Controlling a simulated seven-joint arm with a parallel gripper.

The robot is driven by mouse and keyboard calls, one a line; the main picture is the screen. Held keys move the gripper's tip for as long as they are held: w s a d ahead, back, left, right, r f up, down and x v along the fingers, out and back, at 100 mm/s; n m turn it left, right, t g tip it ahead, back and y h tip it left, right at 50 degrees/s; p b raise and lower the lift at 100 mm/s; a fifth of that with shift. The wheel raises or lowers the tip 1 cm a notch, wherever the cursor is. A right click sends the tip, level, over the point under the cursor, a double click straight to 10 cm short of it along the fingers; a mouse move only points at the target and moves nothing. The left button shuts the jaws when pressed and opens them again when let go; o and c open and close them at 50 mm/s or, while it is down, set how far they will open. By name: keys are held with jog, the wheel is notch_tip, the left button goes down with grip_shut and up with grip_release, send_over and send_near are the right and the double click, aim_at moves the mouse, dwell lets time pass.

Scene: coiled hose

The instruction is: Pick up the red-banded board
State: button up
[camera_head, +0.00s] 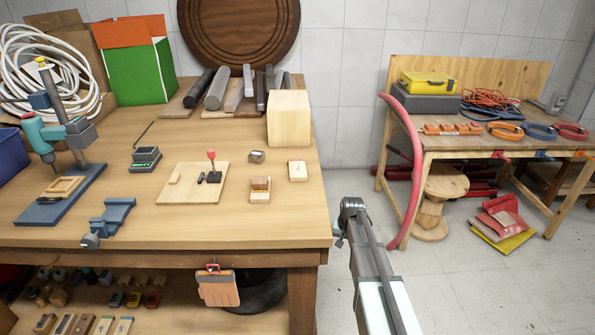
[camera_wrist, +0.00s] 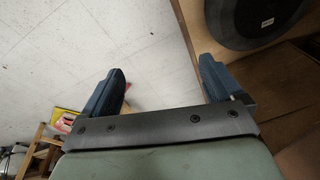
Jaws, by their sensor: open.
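I cannot single out the red-banded board with certainty. In the head view, a small pale board (camera_head: 298,171) with a reddish mark near its top edge lies flat near the workbench's right side. Several small boards (camera_head: 84,324) with coloured ends, too small to read clearly, stand on the lower shelf. My gripper (camera_wrist: 162,76) is open and empty in the wrist view, its two blue fingers wide apart above the floor and beside a wooden edge. No board lies between the fingers. In the head view my arm rises right of the workbench; the fingers are not distinguishable there.
The workbench (camera_head: 180,232) holds a lever panel (camera_head: 190,190), a blue vise (camera_head: 112,218), a drill press and a large wood block (camera_head: 289,118). An orange-brown clipboard (camera_head: 218,288) hangs at its front. A black wheel (camera_wrist: 254,18) lies near my right finger.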

jog(key=w+r+t, duration=0.2)
jog(key=w+r, duration=0.5)
jog(key=r, duration=0.5)
jog(key=w+r+t, duration=0.1)
jog(key=w+r, duration=0.5)
jog(key=r, duration=0.6)
jog(key=s+a+r+n, duration=0.2)
jog(key=a+r+n, duration=0.1)
jog(key=a+r, duration=1.1)
send_over(297, 164)
jog(key=s, duration=0.2)
jog(key=shift+g, duration=0.3)
jog(key=f, duration=0.8)
jog(key=shift+s+d+f, duration=0.1)
jog(key=shift+d+f, duration=0.05)
jog(key=shift+d, duration=0.1)
jog(key=shift+x, duration=2.6)
jog(key=shift+s+a+f, duration=0.1)
jog(key=shift+a, duration=0.05)
jog(key=shift+c, duration=0.4)
jog(key=c, duration=1.1)
